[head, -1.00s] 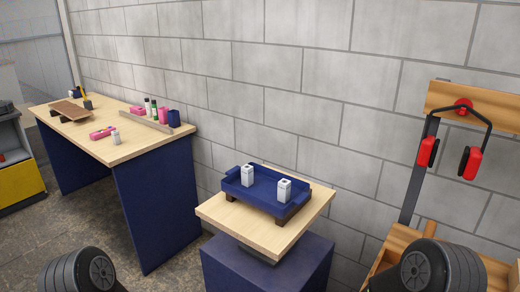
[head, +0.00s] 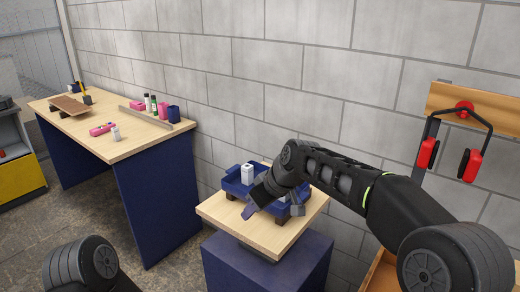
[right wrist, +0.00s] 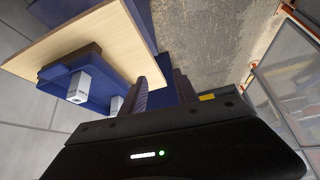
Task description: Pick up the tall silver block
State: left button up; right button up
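A silver-white block (head: 247,173) stands upright on the blue tray (head: 232,186) in the head view. My right arm hides the right part of the tray there. The right wrist view shows two silver-white blocks by the tray, one in full (right wrist: 78,88) and one partly cut off by my gripper body (right wrist: 116,104). I cannot tell for sure which is taller. My right gripper (head: 250,207) is over the front of the small table, near the tray. Its two fingers (right wrist: 166,88) are apart with nothing between them. My left gripper is out of view.
The tray sits on a small wooden-topped table (head: 216,212) against a block wall. A long workbench (head: 142,143) at left holds pink items, bottles, a blue cup and a small silver piece (head: 115,134). Red ear muffs (head: 470,163) hang on a rack at right.

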aim_at(247, 170)
jog(key=i, duration=0.95)
